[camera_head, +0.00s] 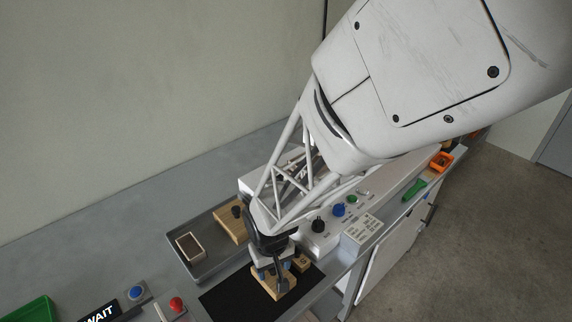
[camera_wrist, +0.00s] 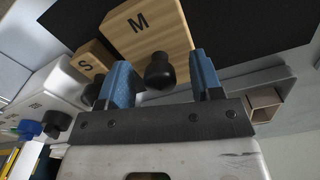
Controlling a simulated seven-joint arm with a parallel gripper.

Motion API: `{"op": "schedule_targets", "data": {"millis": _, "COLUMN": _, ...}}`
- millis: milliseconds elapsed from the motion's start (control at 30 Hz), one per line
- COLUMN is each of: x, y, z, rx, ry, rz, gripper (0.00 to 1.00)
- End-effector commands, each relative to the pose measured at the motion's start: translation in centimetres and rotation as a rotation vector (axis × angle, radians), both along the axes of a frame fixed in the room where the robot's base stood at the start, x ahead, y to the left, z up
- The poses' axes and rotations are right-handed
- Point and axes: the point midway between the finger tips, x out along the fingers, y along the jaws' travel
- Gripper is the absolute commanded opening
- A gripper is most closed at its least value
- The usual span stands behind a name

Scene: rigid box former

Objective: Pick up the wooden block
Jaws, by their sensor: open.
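A wooden block marked M (camera_wrist: 150,30) lies on a black mat (camera_wrist: 235,30). It also shows in the head view (camera_head: 268,291) below my gripper, partly covered by it. A black knob (camera_wrist: 159,73) overlaps the block's near edge in the wrist view and seems to stand up from it. My gripper (camera_wrist: 161,62) is open, with one blue finger on each side of the knob and gaps between. In the head view my gripper (camera_head: 273,270) is right over the block. Whether the fingers touch the block is unclear.
A smaller wooden block marked S (camera_wrist: 88,62) lies beside the M block. A grey tray (camera_head: 204,268) holds a small open box (camera_head: 190,247) and another wooden piece (camera_head: 229,224). A white control panel with knobs (camera_head: 318,226) stands close on the right.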

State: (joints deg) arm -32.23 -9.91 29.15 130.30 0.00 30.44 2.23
Motion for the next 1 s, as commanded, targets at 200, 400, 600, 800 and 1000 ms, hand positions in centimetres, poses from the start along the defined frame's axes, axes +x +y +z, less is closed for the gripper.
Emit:
{"op": "schedule_targets", "data": {"millis": 200, "x": -0.01, "y": -0.01, "z": 0.00, "rx": 0.000, "ry": 0.000, "rz": 0.000, "gripper": 0.60}}
{"op": "schedule_targets", "data": {"millis": 400, "x": -0.01, "y": -0.01, "z": 0.00, "rx": 0.000, "ry": 0.000, "rz": 0.000, "gripper": 0.29}}
{"op": "schedule_targets", "data": {"millis": 600, "x": 0.00, "y": 0.00, "z": 0.01, "rx": 0.000, "ry": 0.000, "rz": 0.000, "gripper": 0.01}}
{"op": "schedule_targets", "data": {"millis": 800, "x": 0.00, "y": 0.00, "z": 0.02, "rx": 0.000, "ry": 0.000, "rz": 0.000, "gripper": 0.01}}
{"op": "schedule_targets", "data": {"millis": 1000, "x": 0.01, "y": 0.00, "z": 0.39, "rx": 0.000, "ry": 0.000, "rz": 0.000, "gripper": 0.01}}
